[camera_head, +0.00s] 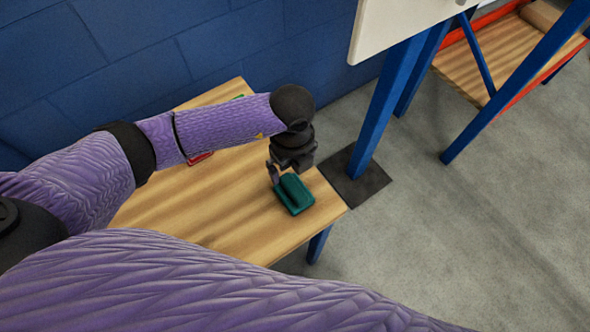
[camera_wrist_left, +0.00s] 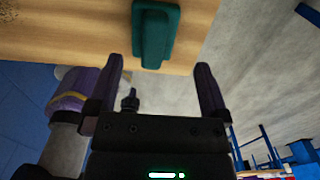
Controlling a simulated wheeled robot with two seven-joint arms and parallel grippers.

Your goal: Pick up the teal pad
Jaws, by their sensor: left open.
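The teal pad (camera_head: 294,195) is a small block with a raised ridge or handle along its top. It lies on the wooden table (camera_head: 220,215) near its right corner. In the left wrist view the teal pad (camera_wrist_left: 155,32) is at the top, beyond the fingertips. My left gripper (camera_head: 279,176) hangs just above and behind the pad in the head view. It is open and empty, with its two fingers (camera_wrist_left: 158,75) spread wide in the wrist view. My right gripper does not show.
A red item (camera_head: 200,158) and bits of yellow and green lie on the table, partly behind my left arm. A blue post (camera_head: 385,105) on a dark base plate (camera_head: 355,178) stands just right of the table. A blue wall (camera_head: 110,60) is behind.

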